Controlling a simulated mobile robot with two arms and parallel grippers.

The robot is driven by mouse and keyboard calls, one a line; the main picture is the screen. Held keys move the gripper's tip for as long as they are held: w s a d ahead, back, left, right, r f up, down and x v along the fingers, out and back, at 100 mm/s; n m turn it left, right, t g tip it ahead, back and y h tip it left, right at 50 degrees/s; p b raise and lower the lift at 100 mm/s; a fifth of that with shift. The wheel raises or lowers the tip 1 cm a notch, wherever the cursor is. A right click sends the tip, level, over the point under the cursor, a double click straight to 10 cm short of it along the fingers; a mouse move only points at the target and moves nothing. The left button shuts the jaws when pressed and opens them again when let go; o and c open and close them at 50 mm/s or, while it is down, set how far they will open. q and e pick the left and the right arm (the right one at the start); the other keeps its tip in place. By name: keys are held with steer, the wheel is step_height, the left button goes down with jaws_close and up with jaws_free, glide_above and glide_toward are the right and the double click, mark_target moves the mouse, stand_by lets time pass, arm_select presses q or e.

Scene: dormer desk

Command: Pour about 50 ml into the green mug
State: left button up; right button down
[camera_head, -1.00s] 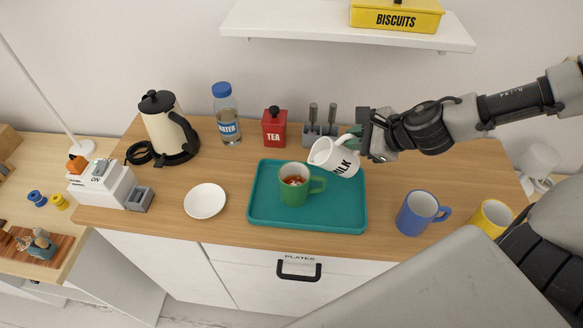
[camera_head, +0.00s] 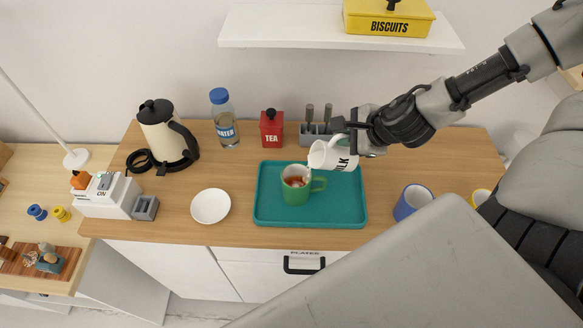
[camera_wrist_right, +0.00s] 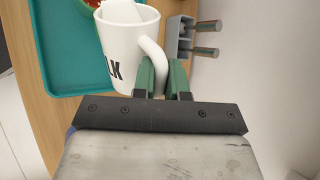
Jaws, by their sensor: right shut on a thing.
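The green mug (camera_head: 296,194) stands upright on the teal tray (camera_head: 340,218). Red-brown contents with a pale patch show inside it. My right gripper (camera_head: 350,143) is shut on the handle of a white jug (camera_head: 340,158) lettered MILK. The jug is held above the tray, tilted left, with its spout just right of and above the mug's opening. No clear stream shows. In the right wrist view, the jug (camera_wrist_right: 126,45) hangs by its handle between the green fingertips (camera_wrist_right: 163,78), and a bit of the mug's contents shows at the top edge. My left gripper is out of view.
A red TEA tin (camera_head: 271,130) and a grey holder (camera_head: 316,133) stand behind the tray. A white plate (camera_head: 210,206), kettle (camera_head: 160,132) and water bottle (camera_head: 225,122) are to the left. A blue mug (camera_head: 408,203) and a partly hidden yellow mug (camera_head: 480,197) are to the right.

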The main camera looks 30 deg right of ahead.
steer(key=shift+a, duration=0.25)
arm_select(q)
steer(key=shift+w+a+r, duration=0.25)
arm_select(e)
steer(key=shift+r, duration=0.1)
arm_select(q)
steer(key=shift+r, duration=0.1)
arm_select(e)
steer(key=shift+w+a+p, duration=0.1)
steer(key=shift+a+p, duration=0.2)
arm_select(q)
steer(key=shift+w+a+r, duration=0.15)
arm_select(e)
steer(key=shift+r, duration=0.1)
arm_select(q)
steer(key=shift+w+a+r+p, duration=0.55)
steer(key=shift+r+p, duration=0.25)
steer(key=shift+p, duration=0.1)
arm_select(e)
steer(key=shift+w+a+r+n+h, duration=0.2)
steer(key=shift+a+r+n+h, duration=0.15)
steer(key=shift+a+h, duration=0.3)
